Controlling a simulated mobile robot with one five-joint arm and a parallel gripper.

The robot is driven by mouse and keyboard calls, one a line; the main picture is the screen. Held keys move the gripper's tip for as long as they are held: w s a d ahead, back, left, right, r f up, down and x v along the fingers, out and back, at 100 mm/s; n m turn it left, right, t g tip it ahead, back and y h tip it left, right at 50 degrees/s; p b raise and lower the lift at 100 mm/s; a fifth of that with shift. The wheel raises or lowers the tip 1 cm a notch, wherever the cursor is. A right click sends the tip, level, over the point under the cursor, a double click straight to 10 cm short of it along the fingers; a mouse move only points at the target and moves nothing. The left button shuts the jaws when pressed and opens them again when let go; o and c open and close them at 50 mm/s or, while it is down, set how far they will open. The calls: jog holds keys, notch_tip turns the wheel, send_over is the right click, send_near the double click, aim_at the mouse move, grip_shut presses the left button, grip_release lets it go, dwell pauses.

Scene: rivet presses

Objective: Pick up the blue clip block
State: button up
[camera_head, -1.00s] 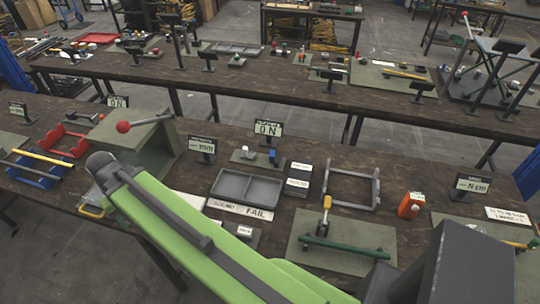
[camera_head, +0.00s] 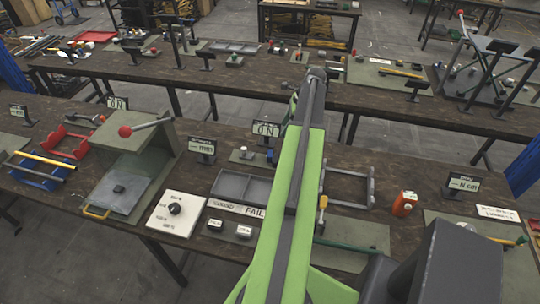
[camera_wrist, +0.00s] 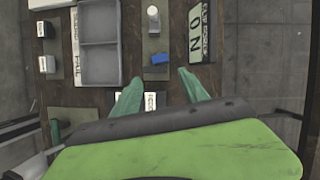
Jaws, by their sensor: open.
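The blue clip block (camera_wrist: 160,59) lies on a small grey-green plate in the wrist view, just ahead of my fingertips and roughly between their lines. In the head view a bit of the blue clip block (camera_head: 270,156) shows left of my arm, partly covered by it. My gripper (camera_wrist: 158,80) has its two green fingers spread apart, with nothing between them. In the head view my arm reaches up the middle of the picture, and the fingers are mostly hidden there.
A white-topped peg (camera_wrist: 153,14) stands on the same plate. A grey two-part tray (camera_wrist: 99,45) lies to its left. An "ON" sign (camera_wrist: 195,40) is close to its right.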

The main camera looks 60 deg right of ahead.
jog(key=b, duration=1.1)
send_near(270, 153)
jog(key=x, duration=0.5)
jog(key=shift+w, duration=0.2)
jog(key=b+x, duration=0.5)
jog(key=shift+f, duration=0.25)
jog(key=shift+r, duration=0.2)
jog(key=shift+c, duration=0.3)
